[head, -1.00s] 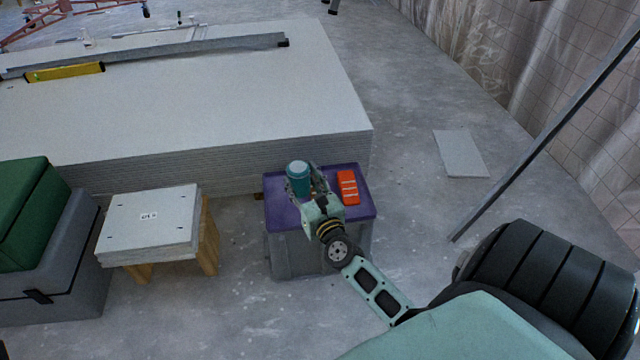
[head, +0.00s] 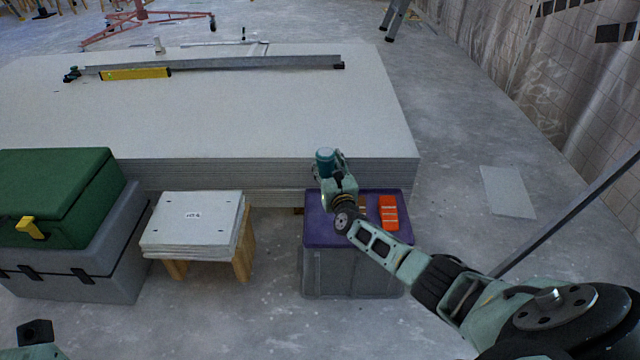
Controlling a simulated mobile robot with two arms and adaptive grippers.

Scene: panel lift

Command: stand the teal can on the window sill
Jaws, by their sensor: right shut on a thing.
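The teal can (head: 325,160) with a pale top is upright in my right gripper (head: 334,164), which is shut on it. The can is at the left back part of the purple-lidded grey crate (head: 352,272), in front of the stack of boards. It appears raised above the lid, though the gap is partly hidden by the gripper. No window sill can be made out in the head view. My left gripper is not in view; only a small part of my left arm shows at the bottom left corner.
An orange-red object (head: 388,213) lies on the crate lid. A low wooden stool (head: 243,262) bears white panels (head: 192,222). A green toolbox (head: 60,190) sits on a grey case at left. A large board stack (head: 240,120) fills the middle.

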